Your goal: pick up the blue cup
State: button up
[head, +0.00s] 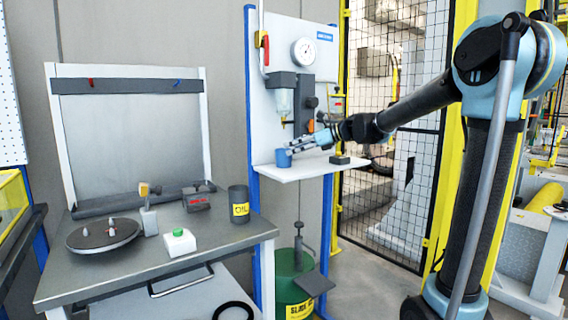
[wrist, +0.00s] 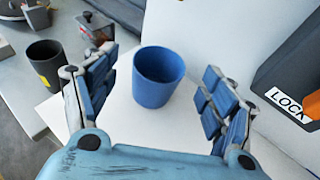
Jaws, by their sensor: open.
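The blue cup (head: 283,158) stands upright on a small white shelf (head: 300,172) in the head view. In the wrist view the cup (wrist: 157,78) is empty, with its rim facing up, between and just beyond my gripper's fingers. My gripper (head: 300,147) reaches in from the right in the head view, close to the cup. In the wrist view my gripper (wrist: 155,88) is open, with one finger on each side and visible gaps to the cup.
A dark block (head: 340,160) sits on the shelf right of the cup. A dark OIL can (head: 239,204) stands on the grey workbench (head: 150,262) to the left. A LOCK-labelled box (wrist: 292,90) is at the right in the wrist view. A panel backs the shelf.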

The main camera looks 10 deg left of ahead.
aim_at(284, 152)
jog(key=shift+f+x, duration=0.2)
jog(key=shift+x, duration=1.15)
jog(key=shift+f+x, duration=0.15)
jog(key=shift+x, duration=1.2)
jog(key=shift+d, duration=0.15)
jog(key=c, duration=1.2)
jog(key=shift+c, duration=0.2)
jog(key=shift+s+d+r, duration=0.1)
jog(key=shift+r, duration=0.15)
jog(key=shift+r, duration=1.1)
notch_tip(284, 152, up, 4)
jog(key=s+d, duration=1.2)
jog(key=d, duration=0.3)
jog(key=shift+s+r, duration=0.2)
jog(key=shift+s, duration=0.1)
jog(key=shift+s, duration=0.1)
